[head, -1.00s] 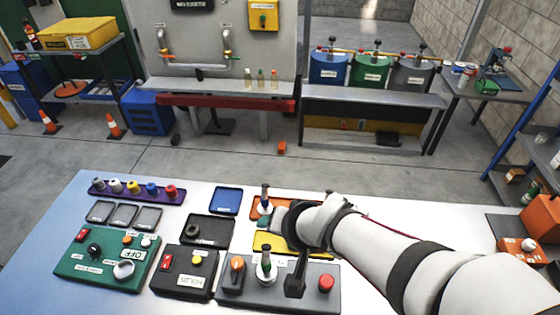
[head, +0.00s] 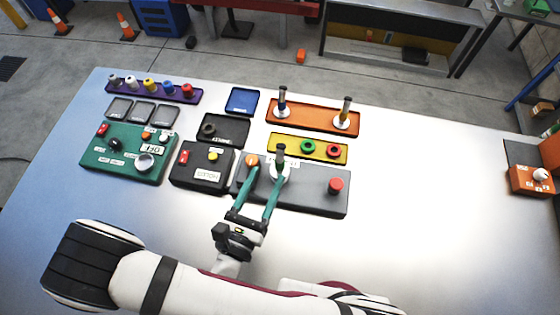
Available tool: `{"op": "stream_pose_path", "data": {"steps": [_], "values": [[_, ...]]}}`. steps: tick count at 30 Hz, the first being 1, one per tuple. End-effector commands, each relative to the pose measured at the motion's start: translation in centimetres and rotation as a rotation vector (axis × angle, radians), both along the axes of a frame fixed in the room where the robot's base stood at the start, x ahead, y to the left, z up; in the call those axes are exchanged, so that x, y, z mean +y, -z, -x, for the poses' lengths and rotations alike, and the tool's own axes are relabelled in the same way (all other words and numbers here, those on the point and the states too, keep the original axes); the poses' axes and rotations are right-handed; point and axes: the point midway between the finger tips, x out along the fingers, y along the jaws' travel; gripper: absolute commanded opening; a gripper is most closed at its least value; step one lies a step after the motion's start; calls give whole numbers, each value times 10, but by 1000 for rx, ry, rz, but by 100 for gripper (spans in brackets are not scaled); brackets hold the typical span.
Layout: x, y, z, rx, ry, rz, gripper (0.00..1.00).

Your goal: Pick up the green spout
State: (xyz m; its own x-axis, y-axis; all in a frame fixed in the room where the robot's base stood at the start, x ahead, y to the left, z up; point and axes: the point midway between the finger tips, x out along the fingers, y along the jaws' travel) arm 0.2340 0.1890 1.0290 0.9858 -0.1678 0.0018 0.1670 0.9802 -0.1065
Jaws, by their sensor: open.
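The green spout (head: 281,163) stands upright on the grey panel (head: 310,199), with a dark top and a white base. Its green body, clear a second ago, is hard to make out now. My gripper (head: 265,177) reaches in from the front with two teal fingers spread apart. The left fingertip is near the orange knob (head: 252,160). The right fingertip overlaps the spout's white base in the picture. I cannot tell whether it touches. Nothing shows held between the fingers.
Two other spouts, one blue (head: 282,102) and one brownish (head: 346,113), stand in the orange tray (head: 313,116). A yellow tray (head: 322,157) with green and red rings lies behind the panel. A red button (head: 336,186) is right.

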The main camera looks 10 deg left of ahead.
Motion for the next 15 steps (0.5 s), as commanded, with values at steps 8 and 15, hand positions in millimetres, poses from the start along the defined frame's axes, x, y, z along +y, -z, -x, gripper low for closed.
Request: {"op": "stream_pose_path", "data": {"steps": [8,15], "values": [[-8,0,-46,1,3,-5,59],[-23,-1,-86,0,6,-7,59]]}}
